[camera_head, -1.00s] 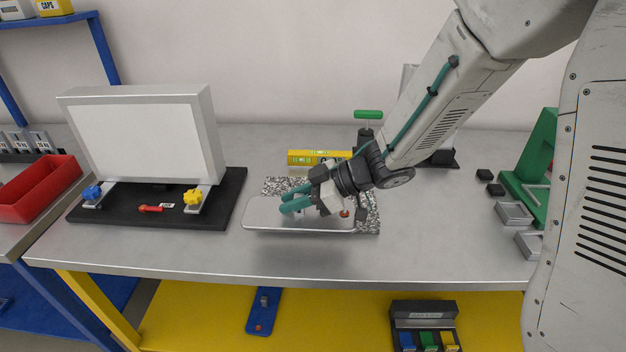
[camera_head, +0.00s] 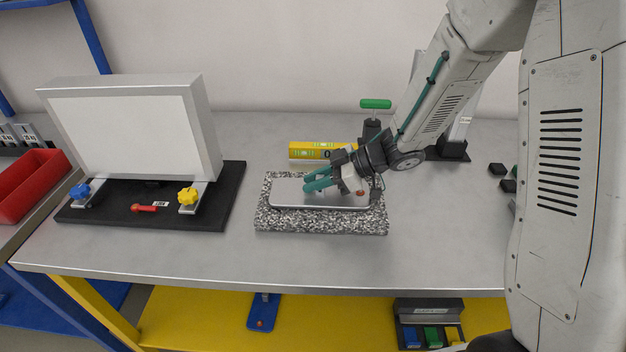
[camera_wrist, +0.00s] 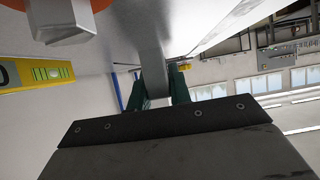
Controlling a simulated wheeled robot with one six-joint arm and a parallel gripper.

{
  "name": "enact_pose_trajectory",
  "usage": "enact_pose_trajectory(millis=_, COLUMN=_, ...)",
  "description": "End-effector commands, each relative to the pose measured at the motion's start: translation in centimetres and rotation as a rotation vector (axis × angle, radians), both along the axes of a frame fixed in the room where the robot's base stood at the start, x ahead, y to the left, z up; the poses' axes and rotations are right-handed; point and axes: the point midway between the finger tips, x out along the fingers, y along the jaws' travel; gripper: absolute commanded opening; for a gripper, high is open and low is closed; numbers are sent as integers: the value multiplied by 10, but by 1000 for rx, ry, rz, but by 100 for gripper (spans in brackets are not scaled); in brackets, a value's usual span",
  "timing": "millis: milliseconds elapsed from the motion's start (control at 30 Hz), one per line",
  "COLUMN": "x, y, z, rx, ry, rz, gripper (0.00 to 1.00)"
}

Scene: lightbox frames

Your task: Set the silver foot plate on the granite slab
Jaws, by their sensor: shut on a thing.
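The silver foot plate (camera_head: 295,199) is a flat, rounded metal plate over the speckled granite slab (camera_head: 320,222) in the head view. It looks level and within the slab's outline; I cannot tell whether it rests fully on the stone. My gripper (camera_head: 318,181) has teal fingers and is shut on a part of the foot plate, low over its top face. The wrist view shows the fingers (camera_wrist: 160,92) closed on a grey upright piece (camera_wrist: 152,62) of the plate. The exact contact between the fingers is partly hidden.
A yellow spirit level (camera_head: 312,151) lies just behind the slab. A green-handled tool (camera_head: 375,104) stands behind my wrist. On the left, a white lightbox panel (camera_head: 125,135) stands on a black base (camera_head: 225,195). The bench front (camera_head: 330,270) is clear.

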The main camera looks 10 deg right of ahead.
Motion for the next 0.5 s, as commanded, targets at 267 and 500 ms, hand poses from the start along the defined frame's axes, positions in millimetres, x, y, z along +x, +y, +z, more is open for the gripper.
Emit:
enact_pose_trajectory(millis=267, x=0, y=-1, z=-2, rx=1, ry=-1, rz=-1, gripper=0)
enact_pose_trajectory(millis=500, x=0, y=-1, z=-2, rx=0, ry=0, rz=-1, gripper=42)
